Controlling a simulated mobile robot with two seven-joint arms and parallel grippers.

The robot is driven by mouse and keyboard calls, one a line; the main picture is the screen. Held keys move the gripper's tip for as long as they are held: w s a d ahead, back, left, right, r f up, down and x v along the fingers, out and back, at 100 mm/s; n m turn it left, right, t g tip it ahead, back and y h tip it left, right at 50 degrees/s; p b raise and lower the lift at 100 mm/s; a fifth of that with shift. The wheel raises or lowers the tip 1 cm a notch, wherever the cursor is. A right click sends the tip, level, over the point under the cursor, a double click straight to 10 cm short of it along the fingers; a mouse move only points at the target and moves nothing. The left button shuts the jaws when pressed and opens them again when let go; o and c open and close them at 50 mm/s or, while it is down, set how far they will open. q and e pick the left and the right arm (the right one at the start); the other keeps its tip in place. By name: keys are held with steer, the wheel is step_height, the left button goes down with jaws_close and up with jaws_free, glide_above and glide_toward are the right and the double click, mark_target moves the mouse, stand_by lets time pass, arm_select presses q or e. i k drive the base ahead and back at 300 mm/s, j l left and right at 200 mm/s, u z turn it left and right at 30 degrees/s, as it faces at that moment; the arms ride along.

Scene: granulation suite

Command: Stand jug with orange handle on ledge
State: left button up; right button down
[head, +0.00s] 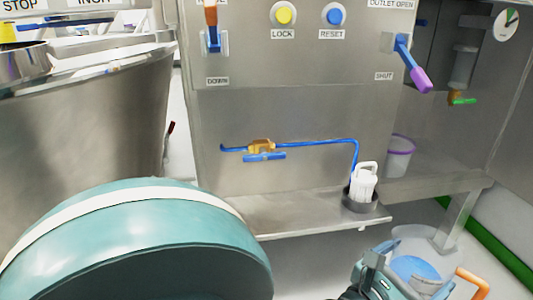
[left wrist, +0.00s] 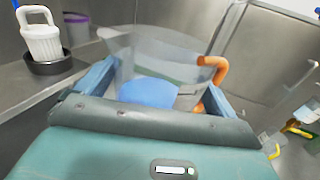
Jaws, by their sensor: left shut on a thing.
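The clear jug (head: 447,262) with the orange handle (head: 473,281) is at the lower right of the head view, in front of and below the ledge (head: 290,214). A blue patch shows inside it. My left gripper (head: 378,268) is shut on the jug. In the left wrist view the jug (left wrist: 165,55) sits between the two blue fingers, its orange handle (left wrist: 213,82) on the right. The jug's base is hidden. The ledge is a steel shelf along the cabinet front. My right gripper is not in view.
The ledge left of the cup is bare. A steel vessel (head: 85,120) stands at left.

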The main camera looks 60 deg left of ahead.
mark_target(315, 202)
steer(key=u, duration=1.45)
steer(key=l+u, duration=0.15)
steer(key=u, duration=0.35)
steer(key=l+u, duration=0.15)
steer(key=u, duration=0.3)
steer(key=l, duration=0.9)
steer(key=i, duration=0.05)
